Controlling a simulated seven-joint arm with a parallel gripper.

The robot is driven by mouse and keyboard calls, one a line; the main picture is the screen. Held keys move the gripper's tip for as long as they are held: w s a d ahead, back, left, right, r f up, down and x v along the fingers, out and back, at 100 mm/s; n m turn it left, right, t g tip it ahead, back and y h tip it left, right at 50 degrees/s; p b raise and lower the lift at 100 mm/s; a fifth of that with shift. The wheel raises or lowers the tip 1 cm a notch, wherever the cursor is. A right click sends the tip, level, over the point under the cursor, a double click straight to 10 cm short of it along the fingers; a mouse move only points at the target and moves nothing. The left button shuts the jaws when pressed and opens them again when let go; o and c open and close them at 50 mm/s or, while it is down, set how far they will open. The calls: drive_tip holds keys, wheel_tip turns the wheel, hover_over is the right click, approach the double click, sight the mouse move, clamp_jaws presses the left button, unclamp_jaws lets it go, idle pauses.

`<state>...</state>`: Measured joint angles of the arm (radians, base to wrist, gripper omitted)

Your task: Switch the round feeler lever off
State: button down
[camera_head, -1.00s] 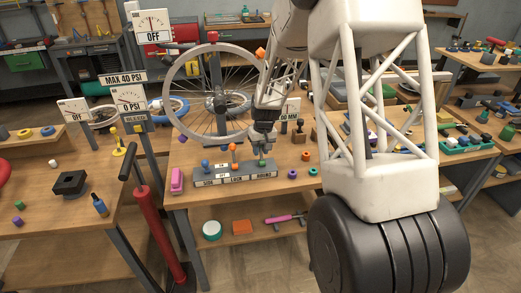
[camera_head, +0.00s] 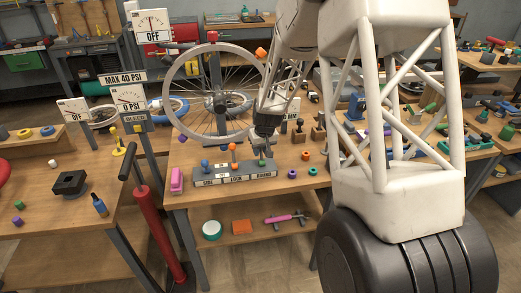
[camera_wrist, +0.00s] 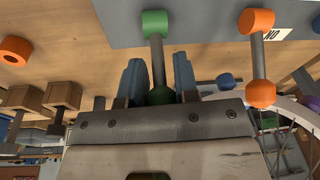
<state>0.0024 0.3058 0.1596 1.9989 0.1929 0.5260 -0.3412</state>
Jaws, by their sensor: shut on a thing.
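A grey lever box (camera_head: 207,180) stands on the bench, with a row of labels along its front. Its levers are blue at the left, orange (camera_head: 233,150) in the middle and green at the right. The green round feeler lever (camera_head: 262,163) stands above the right-hand label. My gripper (camera_head: 264,150) is at its top and hides part of it. The orange lever (camera_wrist: 260,55) stands beside, apart from the fingers.
A spoked wheel (camera_head: 180,95) stands just behind the lever box. A red pump (camera_head: 160,235) stands in front, at the left.

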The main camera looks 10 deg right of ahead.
sight(261, 156)
drive_tip(key=shift+s+r+t, duration=0.1)
drive_tip(key=shift+s+t, duration=0.15)
drive_tip(key=shift+t, duration=0.25)
drive_tip(key=shift+s+r+t, duration=0.1)
drive_tip(key=shift+s+t, duration=0.3)
drive_tip(key=shift+t, duration=0.45)
drive_tip(key=shift+s+r+t, duration=0.1)
drive_tip(key=shift+s+t, duration=0.25)
drive_tip(key=shift+t, duration=0.5)
drive_tip(key=shift+s+f+t, duration=0.15)
drive_tip(key=shift+s+t, duration=0.35)
drive_tip(key=shift+t, duration=0.6)
drive_tip(key=shift+s+f+t, duration=0.1)
drive_tip(key=shift+s+t, duration=0.4)
drive_tip(key=shift+t, duration=0.6)
idle(0.7)
drive_tip(key=c, duration=0.9)
unclamp_jaws()
drive_tip(key=shift+n, duration=0.3)
drive_tip(key=shift+v, duration=3.9)
